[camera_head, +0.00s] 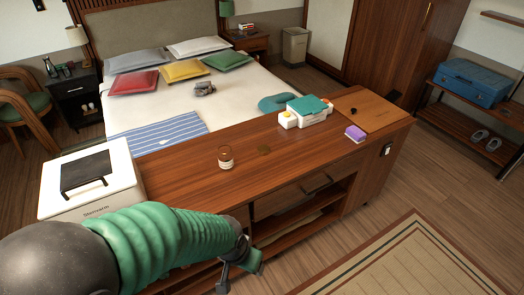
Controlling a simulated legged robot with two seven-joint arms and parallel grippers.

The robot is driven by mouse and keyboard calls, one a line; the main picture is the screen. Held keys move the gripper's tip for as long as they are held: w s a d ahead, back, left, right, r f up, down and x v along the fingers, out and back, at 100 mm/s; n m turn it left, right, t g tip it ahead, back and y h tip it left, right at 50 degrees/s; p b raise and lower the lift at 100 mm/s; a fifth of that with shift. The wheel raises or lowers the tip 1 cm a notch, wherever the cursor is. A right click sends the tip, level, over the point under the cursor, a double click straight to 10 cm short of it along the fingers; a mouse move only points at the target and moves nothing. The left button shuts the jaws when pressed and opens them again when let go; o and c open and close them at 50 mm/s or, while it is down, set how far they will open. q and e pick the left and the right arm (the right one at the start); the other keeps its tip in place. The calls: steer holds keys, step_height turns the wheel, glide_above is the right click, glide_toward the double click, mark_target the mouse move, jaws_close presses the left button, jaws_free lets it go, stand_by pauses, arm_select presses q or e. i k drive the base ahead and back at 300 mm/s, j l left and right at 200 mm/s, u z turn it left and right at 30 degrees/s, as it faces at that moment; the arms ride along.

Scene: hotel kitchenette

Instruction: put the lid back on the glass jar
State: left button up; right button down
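A small glass jar (225,160) with a pale band or contents low down stands upright on the wooden counter. A small flat brown disc, apparently the lid (264,150), lies on the counter to the right of the jar, apart from it. My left arm, in a green ribbed sleeve, comes in from the lower left. My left gripper (238,274) hangs in front of the counter's front edge, below and nearer than the jar, touching neither jar nor lid. Its fingers are dark and small, so their opening is unclear. My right gripper is not in view.
A white box-shaped appliance (95,185) stands at the counter's left end. The counter around the jar is clear. Open shelves lie below; a bed is behind.

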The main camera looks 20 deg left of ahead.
mark_target(225, 153)
steer(key=i+u, duration=0.1)
steer(key=u, duration=0.35)
steer(key=i+l+u, duration=0.5)
steer(key=i+l, duration=0.25)
steer(key=i+l+u, duration=0.25)
steer(key=l, duration=0.3)
steer(key=i+l, duration=0.25)
steer(key=l, duration=0.15)
steer(key=i+l, duration=0.3)
steer(key=l, duration=0.15)
steer(key=i+l, duration=0.25)
steer(key=l, duration=0.15)
